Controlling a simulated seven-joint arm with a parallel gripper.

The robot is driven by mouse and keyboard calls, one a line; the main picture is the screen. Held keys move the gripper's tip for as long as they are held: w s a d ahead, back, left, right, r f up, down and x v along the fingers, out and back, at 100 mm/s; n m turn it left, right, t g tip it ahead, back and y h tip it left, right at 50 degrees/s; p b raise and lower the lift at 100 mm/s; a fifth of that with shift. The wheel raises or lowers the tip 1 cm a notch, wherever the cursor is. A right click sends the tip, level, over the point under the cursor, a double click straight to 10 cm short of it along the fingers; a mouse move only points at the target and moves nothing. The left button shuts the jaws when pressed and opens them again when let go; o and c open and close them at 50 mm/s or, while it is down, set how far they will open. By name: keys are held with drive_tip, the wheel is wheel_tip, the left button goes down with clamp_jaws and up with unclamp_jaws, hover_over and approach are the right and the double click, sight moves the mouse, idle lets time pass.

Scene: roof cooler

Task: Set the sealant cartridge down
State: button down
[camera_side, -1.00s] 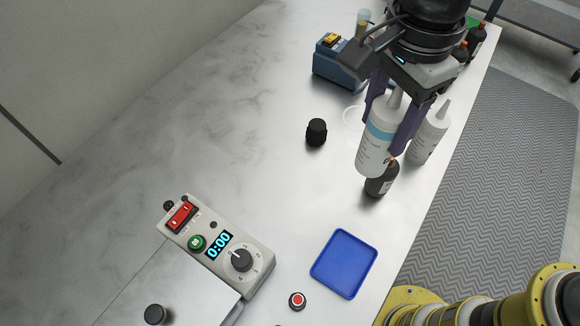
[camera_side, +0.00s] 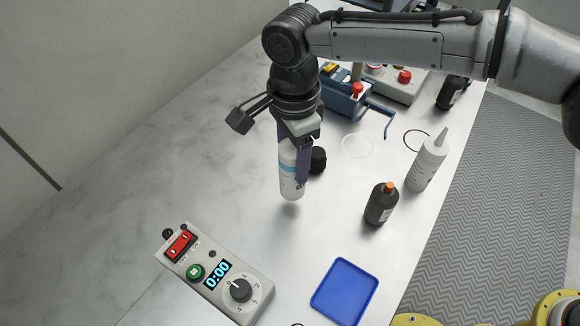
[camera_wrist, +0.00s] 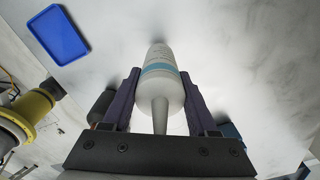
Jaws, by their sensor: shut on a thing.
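The sealant cartridge (camera_side: 291,185) is a white tube with a light blue band, held roughly upright. My gripper (camera_side: 295,172) is shut on it, with dark purple fingers on either side. In the wrist view the cartridge (camera_wrist: 161,82) lies between both fingers, its tapered nozzle pointing back towards the gripper. Its base is at or just above the bare tabletop (camera_side: 190,150); I cannot tell whether it touches. A second white tube with a nozzle (camera_side: 427,162) stands apart to the right.
A black cap (camera_side: 318,160) sits close behind the cartridge at right. A dark bottle with an orange top (camera_side: 381,205) stands further right. A blue tray (camera_side: 343,292) and a control box reading 0:00 (camera_side: 215,278) are nearer. The tabletop to the left is clear.

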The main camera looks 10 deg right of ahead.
sight(290, 171)
drive_tip(key=shift+w+a+f, duration=0.25)
drive_tip(key=shift+a+f, duration=0.05)
drive_tip(key=shift+f, duration=1.5)
drive_tip(key=shift+f, duration=0.15)
drive_tip(key=shift+c, duration=0.9)
unclamp_jaws()
drive_tip(key=shift+d+f, duration=0.1)
wheel_tip(290, 171, up, 12)
drive_tip(key=shift+r, duration=0.2)
